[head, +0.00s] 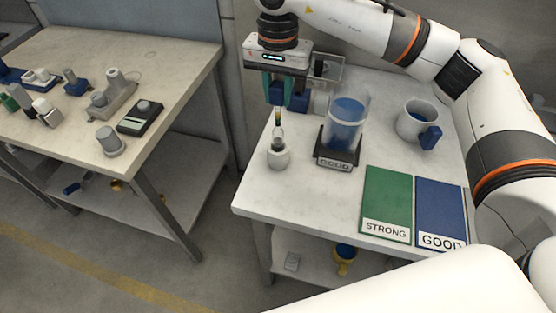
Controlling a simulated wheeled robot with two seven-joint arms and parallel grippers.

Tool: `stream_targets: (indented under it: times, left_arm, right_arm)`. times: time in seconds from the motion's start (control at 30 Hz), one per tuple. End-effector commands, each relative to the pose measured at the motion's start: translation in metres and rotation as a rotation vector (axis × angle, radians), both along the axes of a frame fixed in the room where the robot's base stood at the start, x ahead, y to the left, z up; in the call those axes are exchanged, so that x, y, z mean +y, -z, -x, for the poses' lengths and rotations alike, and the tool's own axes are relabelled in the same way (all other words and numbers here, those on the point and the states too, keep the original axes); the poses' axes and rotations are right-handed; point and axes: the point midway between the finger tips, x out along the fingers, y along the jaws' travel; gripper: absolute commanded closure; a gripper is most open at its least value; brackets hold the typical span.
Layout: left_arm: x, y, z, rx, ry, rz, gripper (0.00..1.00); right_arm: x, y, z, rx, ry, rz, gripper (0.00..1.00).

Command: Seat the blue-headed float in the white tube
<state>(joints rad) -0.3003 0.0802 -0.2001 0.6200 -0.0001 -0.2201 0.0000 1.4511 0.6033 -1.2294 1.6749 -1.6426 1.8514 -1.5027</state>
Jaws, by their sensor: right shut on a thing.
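My right gripper (285,98) points down above the front left part of the near table and is shut on the blue-headed float (279,122). The float's thin stem, with a yellow part, hangs upright below the fingers. Its head is largely hidden among the dark blue finger parts. The white tube (278,159) stands upright on the table directly below. The float's lower end is at the tube's mouth; I cannot tell how far inside it is. My left gripper is not in view.
A clear vessel of blue liquid (347,112) stands on a black base labelled GOOD, right of the tube. A side table (60,125) holds small devices.

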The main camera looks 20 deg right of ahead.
Motion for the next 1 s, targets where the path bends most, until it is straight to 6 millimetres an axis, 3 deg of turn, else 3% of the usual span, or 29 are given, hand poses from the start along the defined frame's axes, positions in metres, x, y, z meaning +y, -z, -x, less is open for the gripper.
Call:
stream_targets:
  times: [1.0]
  left_arm:
    - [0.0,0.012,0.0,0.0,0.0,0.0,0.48]
  right_arm:
    - [0.0,0.013,0.0,0.0,0.0,0.0,1.0]
